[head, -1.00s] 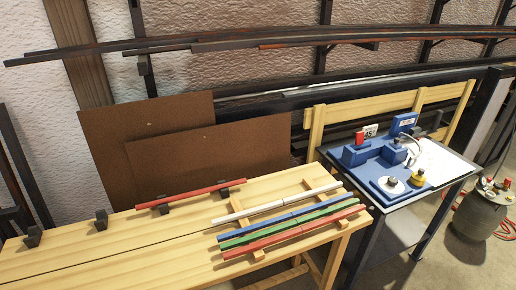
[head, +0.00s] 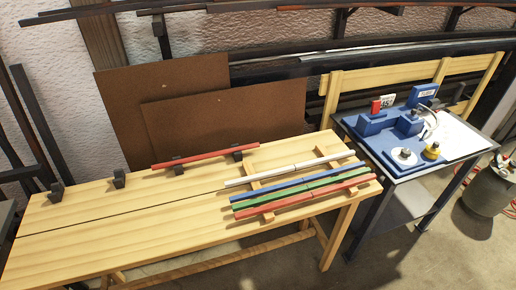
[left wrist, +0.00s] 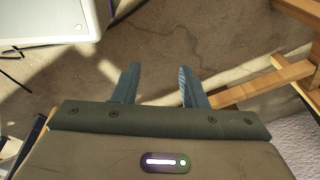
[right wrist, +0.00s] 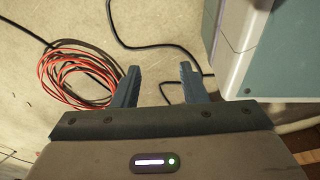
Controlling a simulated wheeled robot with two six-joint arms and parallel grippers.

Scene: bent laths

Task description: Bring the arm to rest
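My left gripper (left wrist: 156,86) is open and empty in the left wrist view, its two blue-grey fingers apart above the floor. My right gripper (right wrist: 155,88) is open and empty in the right wrist view, also over the floor. Neither gripper nor arm shows in the head view. On the wooden bench, a red lath (head: 206,156) lies across two dark blocks. Beside it, white (head: 290,169), blue (head: 275,193), green (head: 308,188) and red (head: 305,197) laths lie on wooden crosspieces.
A side table (head: 460,141) at right carries a blue bending fixture (head: 385,136). Brown boards (head: 195,125) lean behind. A coiled red hose (right wrist: 62,75) and dark cable lie on the floor near my right gripper.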

